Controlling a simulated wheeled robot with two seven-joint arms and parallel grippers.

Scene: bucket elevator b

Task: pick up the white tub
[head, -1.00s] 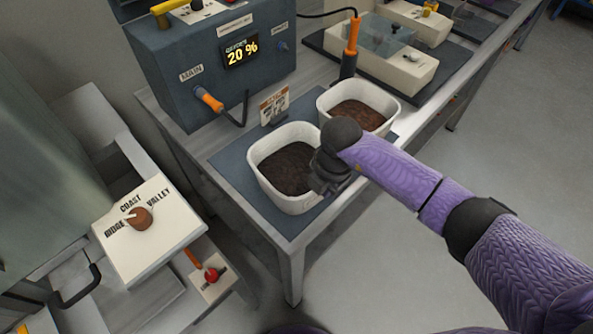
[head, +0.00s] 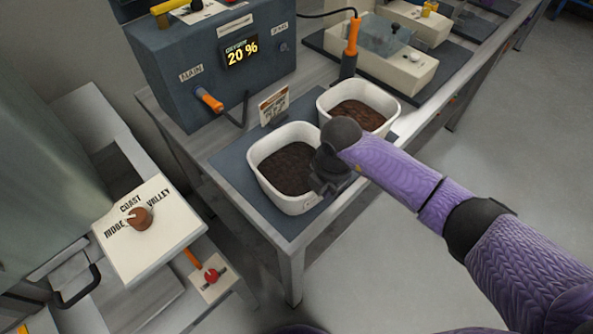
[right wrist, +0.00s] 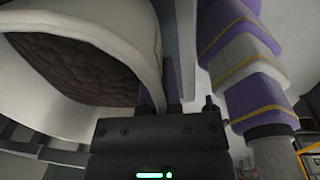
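Two white tubs with dark brown contents stand on the blue mat (head: 232,166). The front white tub (head: 292,206) is upright at the mat's near left; the second tub (head: 325,103) stands behind it to the right. My right gripper (head: 322,188) is at the front tub's right side, and my wrist hides part of that side. In the right wrist view the tub's pale wall (right wrist: 152,40) runs down between my two fingers (right wrist: 160,95). They stand close together, seemingly shut on the wall. My left gripper is not in view.
A dark blue box (head: 215,75) with a "20 %" display stands behind the tubs. A small sign (head: 273,106) stands close by the front tub. A white dial panel (head: 150,230) is at the left. Open floor lies front right.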

